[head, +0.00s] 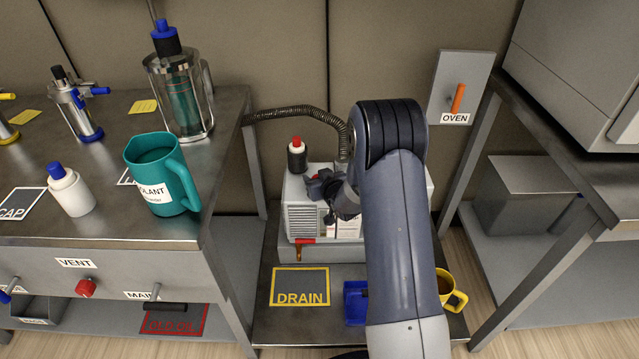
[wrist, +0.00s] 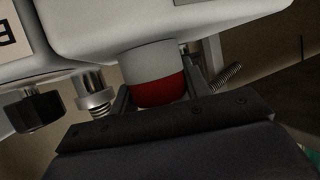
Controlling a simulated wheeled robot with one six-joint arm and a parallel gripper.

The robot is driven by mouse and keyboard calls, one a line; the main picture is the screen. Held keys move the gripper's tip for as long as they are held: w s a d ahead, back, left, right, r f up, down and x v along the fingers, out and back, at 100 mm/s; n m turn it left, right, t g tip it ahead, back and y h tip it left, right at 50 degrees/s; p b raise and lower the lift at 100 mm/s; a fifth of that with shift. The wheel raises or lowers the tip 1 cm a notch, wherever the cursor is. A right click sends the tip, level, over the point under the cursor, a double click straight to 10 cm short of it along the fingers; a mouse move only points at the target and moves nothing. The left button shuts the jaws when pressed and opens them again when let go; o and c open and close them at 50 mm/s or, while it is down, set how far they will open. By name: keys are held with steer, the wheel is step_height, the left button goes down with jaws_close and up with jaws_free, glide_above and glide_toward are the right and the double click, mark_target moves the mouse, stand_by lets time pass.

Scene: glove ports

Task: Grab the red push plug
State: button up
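The red push plug (wrist: 160,90) shows in the wrist view as a red end on a short white cylinder that sticks out from a white housing. My gripper (wrist: 162,92) has one dark finger on each side of it. The fingers look open, with a narrow gap at the right side; the left side is too dark to judge contact. In the head view my gripper (head: 320,196) is in front of the white unit (head: 302,220), and I cannot make out the plug clearly there.
A white and black bottle with a red top (head: 297,155) stands on the unit. A red-handled tap (head: 304,242) is low on its front. A blue box (head: 355,302) and yellow mug (head: 449,290) sit nearby. A black knob (wrist: 36,111) and metal fitting (wrist: 92,97) are left of the plug.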

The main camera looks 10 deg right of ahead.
steer(key=c, duration=0.5)
steer(key=shift+c, duration=0.2)
